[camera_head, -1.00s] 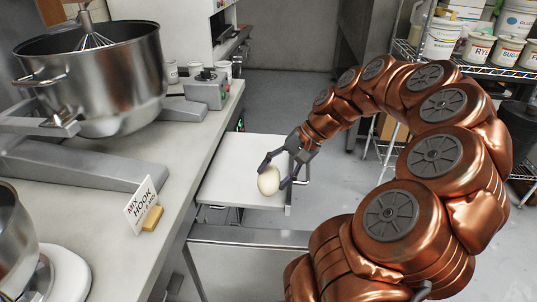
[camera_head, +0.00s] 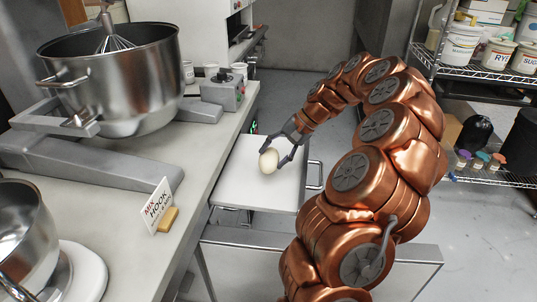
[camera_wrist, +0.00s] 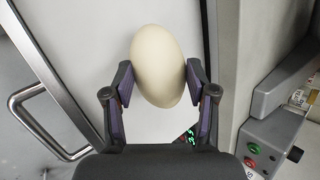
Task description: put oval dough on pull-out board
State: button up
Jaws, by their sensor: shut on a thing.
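The oval dough (camera_head: 268,161) is a pale, smooth, egg-shaped piece. My gripper (camera_head: 274,155) is shut on it, one finger on each side. In the wrist view the dough (camera_wrist: 157,65) sits between the two dark fingertips of my gripper (camera_wrist: 157,82). The pull-out board (camera_head: 240,183) is a white slab drawn out from under the counter, with a metal handle at its right end. The dough is over the board. I cannot tell whether it touches the surface.
A wire shelf (camera_head: 480,72) with tubs is at right. The board's surface around the dough is bare.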

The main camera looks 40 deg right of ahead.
aim_at(269, 155)
jog(key=shift+w+d+f, duration=0.1)
jog(key=shift+w+d, duration=0.15)
jog(key=shift+w, duration=0.5)
jog(key=shift+w+d+f, duration=0.1)
jog(key=shift+w+d, duration=0.15)
jog(key=shift+w, duration=0.5)
jog(key=shift+w+d+f, duration=0.1)
jog(key=shift+w+d, duration=0.15)
jog(key=shift+w, duration=0.5)
jog(key=shift+f+p, duration=0.4)
jog(key=shift+f, duration=1.3)
jog(key=o, duration=0.9)
jog(key=shift+f, duration=0.1)
jog(key=shift+c, duration=0.2)
jog(key=v, duration=1.2)
jog(key=shift+b, duration=0.45)
jog(key=shift+s, duration=0.1)
